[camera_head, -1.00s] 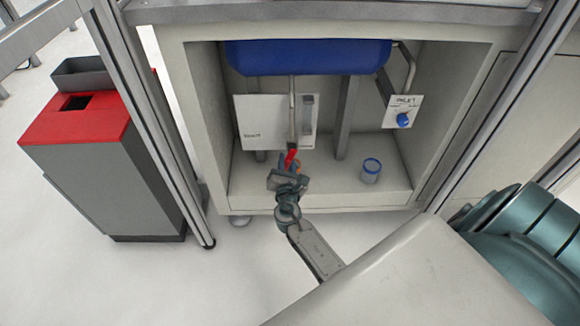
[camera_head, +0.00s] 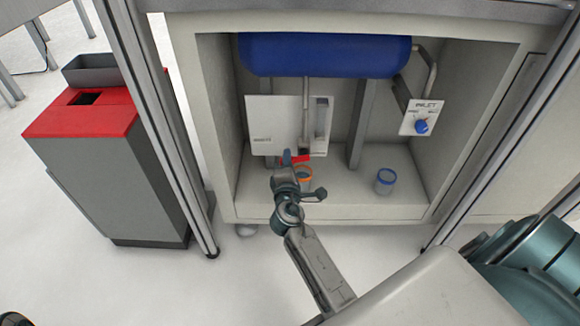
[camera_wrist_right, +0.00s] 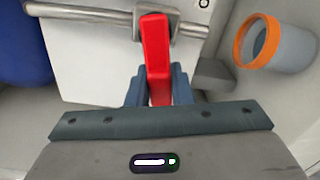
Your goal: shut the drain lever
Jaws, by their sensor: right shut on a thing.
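The red drain lever (camera_head: 297,158) is at the lower end of the vertical metal drain pipe (camera_head: 306,105) under the blue tank. It lies roughly sideways, across the pipe. My right gripper (camera_head: 287,158) is at the lever, in front of the white panel, with its wrist below. In the right wrist view the lever (camera_wrist_right: 155,45) stands between the two blue fingers (camera_wrist_right: 160,82), which are shut on it. There it runs crosswise to the pipe (camera_wrist_right: 85,13). The gripper partly hides the lever in the head view. My left gripper is not seen.
The blue tank (camera_head: 325,55) hangs above in the open cabinet. An orange-rimmed cup (camera_head: 305,185) stands just right of my gripper; a blue-rimmed jar (camera_head: 385,182) is further right. An inlet panel (camera_head: 422,117) with a blue knob is on the right. A red-topped bin (camera_head: 85,118) stands left.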

